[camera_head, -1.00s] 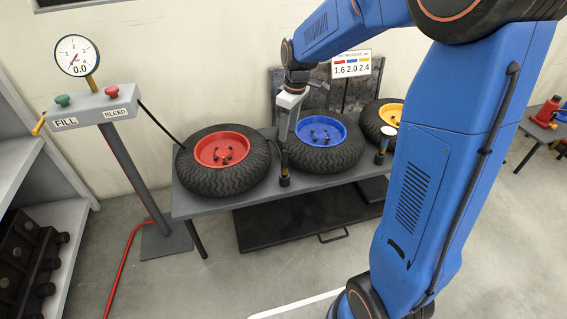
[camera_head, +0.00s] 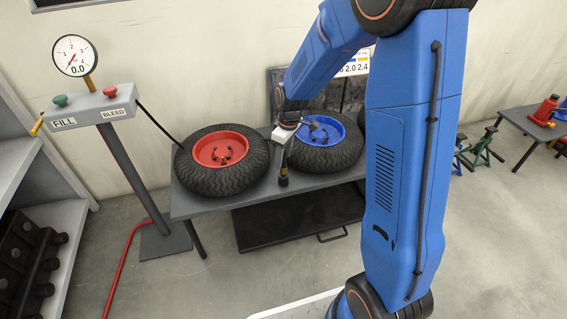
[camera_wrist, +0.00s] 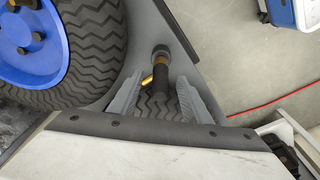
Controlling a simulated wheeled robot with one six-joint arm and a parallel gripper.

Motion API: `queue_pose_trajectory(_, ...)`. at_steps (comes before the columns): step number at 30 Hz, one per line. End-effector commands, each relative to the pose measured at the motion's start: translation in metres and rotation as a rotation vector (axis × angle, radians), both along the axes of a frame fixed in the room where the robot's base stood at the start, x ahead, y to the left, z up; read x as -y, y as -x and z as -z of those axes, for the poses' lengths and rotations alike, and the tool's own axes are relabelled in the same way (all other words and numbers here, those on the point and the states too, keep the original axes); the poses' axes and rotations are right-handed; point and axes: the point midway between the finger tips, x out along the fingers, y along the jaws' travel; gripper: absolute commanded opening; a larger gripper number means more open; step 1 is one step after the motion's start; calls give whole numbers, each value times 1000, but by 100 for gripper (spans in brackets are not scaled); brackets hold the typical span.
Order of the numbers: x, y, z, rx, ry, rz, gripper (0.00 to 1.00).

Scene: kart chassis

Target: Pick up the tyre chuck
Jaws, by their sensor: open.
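The tyre chuck (camera_head: 284,179) is a dark upright piece near the front edge of the bench, between the red-rimmed and blue-rimmed wheels. In the wrist view the chuck (camera_wrist: 160,74) shows a black body and a brass stub on its left side. My gripper (camera_head: 284,160) is above it, pointing down. In the wrist view the two grey fingers of my gripper (camera_wrist: 160,95) are spread, one on each side of the chuck, with gaps between. The chuck's lower part is partly hidden from the wrist camera.
The red-rimmed wheel (camera_head: 221,150) lies left of my gripper, and the blue-rimmed wheel (camera_head: 342,155) close on its right. The bench (camera_head: 215,207) carries both. A gauge stand (camera_head: 95,104) with FILL and BLEED buttons stands at the left. My arm hides the bench's right end.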

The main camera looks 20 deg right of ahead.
Motion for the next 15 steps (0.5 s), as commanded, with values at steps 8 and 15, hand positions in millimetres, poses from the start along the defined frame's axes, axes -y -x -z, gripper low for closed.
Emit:
queue_pose_trajectory(8,-2,-2,26,0,0,0,44)
queue_pose_trajectory(15,-2,-2,26,1,0,0,41)
